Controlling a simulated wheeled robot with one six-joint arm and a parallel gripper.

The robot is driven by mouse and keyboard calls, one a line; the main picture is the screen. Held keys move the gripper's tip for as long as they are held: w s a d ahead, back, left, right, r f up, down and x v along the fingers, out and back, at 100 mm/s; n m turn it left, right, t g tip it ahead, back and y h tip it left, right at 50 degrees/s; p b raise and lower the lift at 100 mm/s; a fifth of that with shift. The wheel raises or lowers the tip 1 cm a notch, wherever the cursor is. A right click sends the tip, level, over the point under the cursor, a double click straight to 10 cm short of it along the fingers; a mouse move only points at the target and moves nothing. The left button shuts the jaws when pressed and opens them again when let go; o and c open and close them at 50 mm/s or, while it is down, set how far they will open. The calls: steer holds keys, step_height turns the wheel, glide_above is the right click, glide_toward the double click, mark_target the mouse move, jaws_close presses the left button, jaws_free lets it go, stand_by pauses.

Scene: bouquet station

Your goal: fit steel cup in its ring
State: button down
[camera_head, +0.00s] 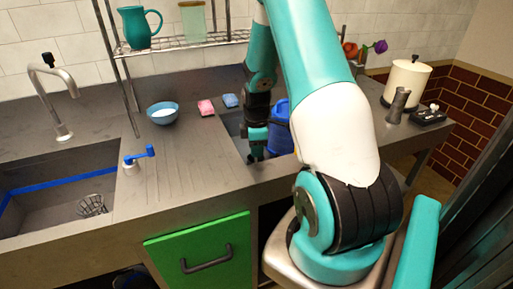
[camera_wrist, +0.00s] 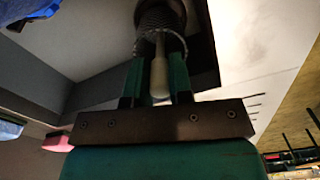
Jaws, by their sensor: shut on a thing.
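My gripper (camera_wrist: 157,85) has its green fingers closed on the pale, tapered stem of a ribbed grey metal piece (camera_wrist: 160,18), which looks like the steel cup. The cup's far end runs out of the top of the wrist view. In the head view my gripper (camera_head: 255,152) points down at the left side of the right sink. My arm and gripper hide most of the held piece there. I cannot make out the ring in either view.
A blue bucket (camera_head: 281,128) stands in the right sink, close to my gripper. Pink (camera_head: 206,107) and blue (camera_head: 230,100) sponges and a blue bowl (camera_head: 162,113) lie behind. The ribbed drainboard (camera_head: 180,155) is clear.

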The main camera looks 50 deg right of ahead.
steer(key=shift+f, duration=0.15)
steer(key=shift+f+b, duration=0.35)
steer(key=shift+f, duration=0.15)
steer(key=shift+f, duration=0.2)
steer(key=shift+f+b, duration=0.35)
steer(key=shift+f, duration=0.15)
steer(key=c, duration=0.9)
jaws_free()
steer(key=shift+c, duration=0.2)
step_height(320, 180, up, 18)
steer(key=shift+f, duration=0.25)
